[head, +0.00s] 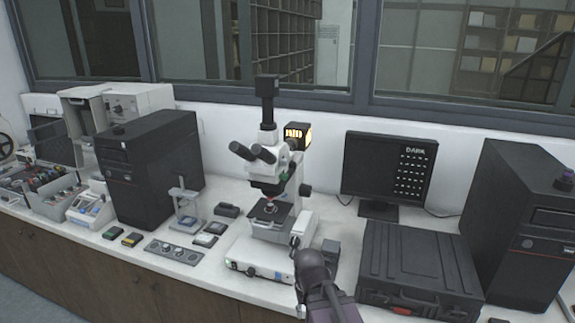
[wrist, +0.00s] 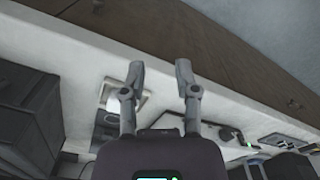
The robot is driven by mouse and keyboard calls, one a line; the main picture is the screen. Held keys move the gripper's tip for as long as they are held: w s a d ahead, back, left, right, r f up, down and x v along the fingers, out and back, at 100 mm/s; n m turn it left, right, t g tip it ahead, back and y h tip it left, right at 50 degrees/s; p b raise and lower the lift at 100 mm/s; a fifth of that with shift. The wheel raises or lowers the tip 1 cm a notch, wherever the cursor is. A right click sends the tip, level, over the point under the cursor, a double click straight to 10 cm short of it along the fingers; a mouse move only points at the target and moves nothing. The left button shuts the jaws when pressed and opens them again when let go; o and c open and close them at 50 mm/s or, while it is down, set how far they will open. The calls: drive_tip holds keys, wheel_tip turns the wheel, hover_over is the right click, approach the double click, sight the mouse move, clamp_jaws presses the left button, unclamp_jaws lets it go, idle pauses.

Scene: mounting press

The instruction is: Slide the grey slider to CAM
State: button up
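The microscope (head: 268,165) stands on the bench in the middle of the head view, with a black camera (head: 267,88) on top and twin eyepieces facing left. The grey slider and any CAM label are too small to make out. The monitor (head: 388,168) reads "DARK" above rows of small marks. My gripper (wrist: 160,80) is open and empty in the wrist view, its two fingers apart over the bench's front edge. In the head view my arm's end is low, in front of the microscope base, and its fingers cannot be made out there.
A black case (head: 415,262) lies right of the microscope, with a black computer tower (head: 525,220) beyond it. Another tower (head: 150,165) stands at left. A small panel with knobs (head: 173,251) and small boxes lie left of the microscope base. A lit lamp housing (head: 297,135) sits behind the microscope.

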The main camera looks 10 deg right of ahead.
drive_tip(key=shift+o, duration=1.4)
drive_tip(key=n+t+y+p, duration=0.9)
drive_tip(key=n+y+p, duration=0.3)
drive_tip(key=y+p, duration=0.35)
approach(287, 162)
drive_tip(key=v, duration=0.4)
drive_tip(key=shift+w+d, duration=0.1)
drive_tip(key=shift+d, duration=0.15)
drive_tip(key=shift+a+f, duration=0.1)
drive_tip(key=shift+x, duration=6.85)
